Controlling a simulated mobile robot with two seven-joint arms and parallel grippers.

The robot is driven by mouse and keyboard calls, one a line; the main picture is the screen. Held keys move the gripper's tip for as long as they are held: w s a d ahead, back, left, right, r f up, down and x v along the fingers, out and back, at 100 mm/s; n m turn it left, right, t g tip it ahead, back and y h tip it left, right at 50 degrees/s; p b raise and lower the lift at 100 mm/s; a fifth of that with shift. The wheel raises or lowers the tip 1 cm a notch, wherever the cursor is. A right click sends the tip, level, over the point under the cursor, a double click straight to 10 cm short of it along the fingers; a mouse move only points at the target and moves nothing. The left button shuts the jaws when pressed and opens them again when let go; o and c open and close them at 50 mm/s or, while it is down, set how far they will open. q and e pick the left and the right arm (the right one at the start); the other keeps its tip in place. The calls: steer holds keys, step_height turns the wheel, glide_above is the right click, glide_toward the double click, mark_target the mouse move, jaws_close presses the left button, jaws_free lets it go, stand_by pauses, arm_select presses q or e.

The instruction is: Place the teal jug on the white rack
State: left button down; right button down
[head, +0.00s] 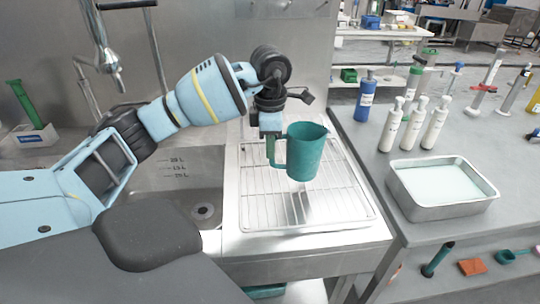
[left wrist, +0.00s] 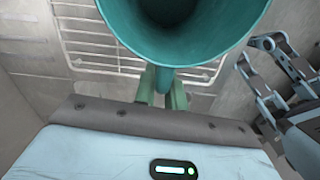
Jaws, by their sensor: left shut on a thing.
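The teal jug (head: 305,152) is upright in the head view, over the white rack (head: 258,205) beside the sink. My left gripper (head: 271,150) is shut on the jug's handle, on the jug's left side. In the left wrist view the jug's open rim (left wrist: 185,30) fills the top, with the handle between the two green fingers (left wrist: 162,90) and the rack's wires (left wrist: 95,40) behind. I cannot tell whether the jug's base touches the rack. My right gripper (left wrist: 275,75) seems to show at the right edge of the left wrist view; its jaw state is unclear.
A sink (head: 170,175) with a tap (head: 105,50) lies left of the rack. To the right, a grey bench holds a metal tray (head: 440,205), a blue bottle (head: 365,97) and several white bottles (head: 411,122). The rack's front part is clear.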

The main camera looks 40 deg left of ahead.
arm_select(q)
step_height(320, 180, down, 3)
steer(key=shift+f, duration=0.15)
arm_select(e)
steer(key=shift+w+r, duration=0.15)
arm_select(q)
steer(key=shift+f, duration=0.3)
steer(key=c, duration=1.5)
jaws_free()
steer(key=shift+o, duration=0.2)
